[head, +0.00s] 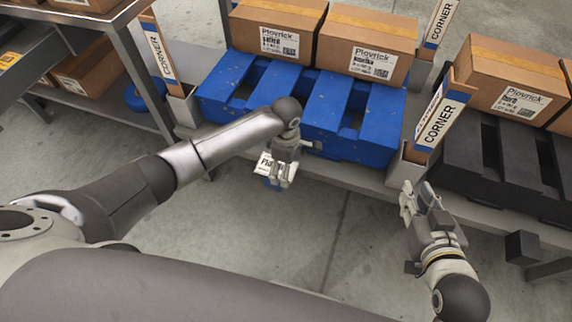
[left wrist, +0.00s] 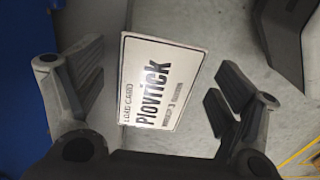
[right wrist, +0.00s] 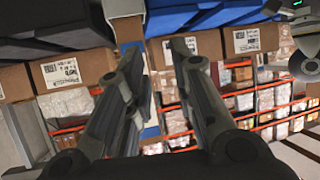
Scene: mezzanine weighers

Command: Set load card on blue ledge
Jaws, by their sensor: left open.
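The white load card (head: 265,162), printed "Plovrick", shows beside my left gripper (head: 283,182) in the head view, partly hidden by it. In the left wrist view the card (left wrist: 160,85) appears tilted between the two spread fingers, with gaps on both sides. My left gripper is open. I cannot tell what supports the card. A blue pallet (head: 358,153) lies on the rack behind my left gripper; no separate blue ledge is clearly identifiable. A small blue patch shows just below the card. My right gripper (head: 420,192) is open and empty, in front of the rack near a corner post.
Cartons (head: 368,45) stand on the blue pallet, and another (head: 510,85) on the black pallet (head: 490,165) at right. Upright "CORNER" boards (head: 438,122) and (head: 157,50) rise from the rack's front edge. The concrete floor (head: 310,235) below is clear.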

